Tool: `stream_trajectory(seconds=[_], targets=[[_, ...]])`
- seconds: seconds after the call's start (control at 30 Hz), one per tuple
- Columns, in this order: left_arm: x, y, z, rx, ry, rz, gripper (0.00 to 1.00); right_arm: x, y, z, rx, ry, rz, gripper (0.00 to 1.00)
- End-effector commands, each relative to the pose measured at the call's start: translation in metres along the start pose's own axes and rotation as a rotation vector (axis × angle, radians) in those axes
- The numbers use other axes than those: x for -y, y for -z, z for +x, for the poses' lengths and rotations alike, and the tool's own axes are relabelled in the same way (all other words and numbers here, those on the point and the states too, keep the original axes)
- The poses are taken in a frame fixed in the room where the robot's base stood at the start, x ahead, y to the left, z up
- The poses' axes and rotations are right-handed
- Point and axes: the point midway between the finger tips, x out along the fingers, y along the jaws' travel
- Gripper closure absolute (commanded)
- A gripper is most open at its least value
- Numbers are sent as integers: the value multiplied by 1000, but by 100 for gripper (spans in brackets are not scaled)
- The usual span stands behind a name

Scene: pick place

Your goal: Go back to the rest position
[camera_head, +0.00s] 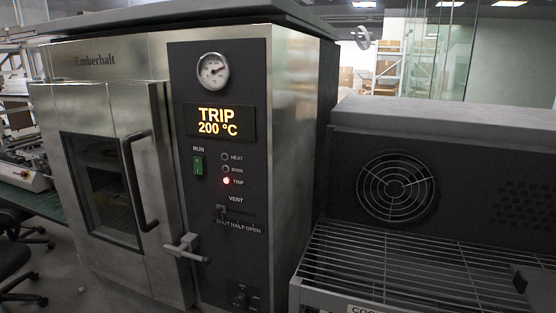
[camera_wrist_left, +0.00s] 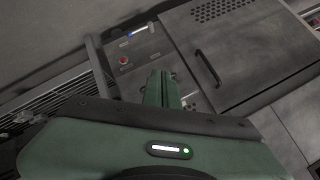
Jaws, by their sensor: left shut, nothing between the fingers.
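My left gripper (camera_wrist_left: 160,88) shows in the left wrist view as a green body with its narrow green fingers together, shut and empty. It points toward a grey cabinet front (camera_wrist_left: 240,50) with a dark handle and a panel with a red button (camera_wrist_left: 123,60). I cannot tell its distance from them. In the head view neither gripper can be made out. A steel Emberhalt oven (camera_head: 100,65) stands at the left with its door closed.
The oven's door handle (camera_head: 138,180) and a lever latch (camera_head: 185,250) stick out. A wire rack (camera_head: 400,265) with a dark fan housing (camera_head: 397,187) behind it stands at the right. A black office chair (camera_head: 15,250) is at the far left.

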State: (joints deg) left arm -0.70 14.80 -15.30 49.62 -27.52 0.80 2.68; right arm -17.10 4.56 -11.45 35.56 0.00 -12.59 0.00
Motion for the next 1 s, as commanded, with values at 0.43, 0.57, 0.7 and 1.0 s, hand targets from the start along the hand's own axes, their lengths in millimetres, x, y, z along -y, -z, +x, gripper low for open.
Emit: stream_trajectory(seconds=[0.43, 0.57, 0.7, 1.0], targets=[[-249, -179, -122, 525, -268, -469, 100, 0, -3, 3, 3, 0, 0, 64], [-289, -199, -155, 617, -310, -539, 100, 0, -3, 3, 3, 0, 0, 64], [-308, -208, -171, 662, -330, -573, 100, 0, -3, 3, 4, 0, 0, 64], [-310, -209, -173, 667, -332, -577, 100, 0, -3, 3, 4, 0, 0, 64]])
